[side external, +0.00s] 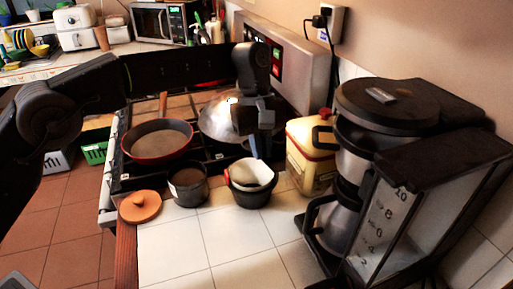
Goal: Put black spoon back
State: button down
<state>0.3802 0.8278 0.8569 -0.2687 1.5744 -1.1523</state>
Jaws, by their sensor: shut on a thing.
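My gripper (256,150) reaches in from the left and points down over the stove's front edge, just above a small black pot (254,197). It is shut on a slim dark thing that I take to be the black spoon; the gripper hides most of it and its outline is hard to make out. The black pot has a pale inside with a greyish shape in it. It stands on the white tiled counter (185,245).
A dark pot (188,189) and an orange lid (140,206) stand to the left. A red pan (157,141) and a metal pan (217,122) sit on the stove. A yellow canister (309,160) and a coffee machine (385,110) crowd the right. The front counter is clear.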

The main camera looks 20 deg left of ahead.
jog(key=s+a+n+t, duration=0.1)
jog(key=s+a+n, duration=0.5)
jog(key=a, duration=0.6)
jog(key=s+a+f+n, duration=0.1)
jog(key=s+a+f, duration=0.15)
jog(key=s, duration=0.25)
jog(key=s+a+f+n+t+y, duration=0.1)
jog(key=s+a+f, duration=0.15)
jog(key=s, duration=0.25)
jog(key=s+a+f+n, duration=0.1)
jog(key=s+a+f, duration=0.1)
jog(key=s+a, duration=0.25)
send_over(177, 272)
jog(key=f, duration=0.6)
jog(key=shift+a+f, duration=0.15)
jog(key=shift+a, duration=0.05)
jog(key=shift+f, duration=2)
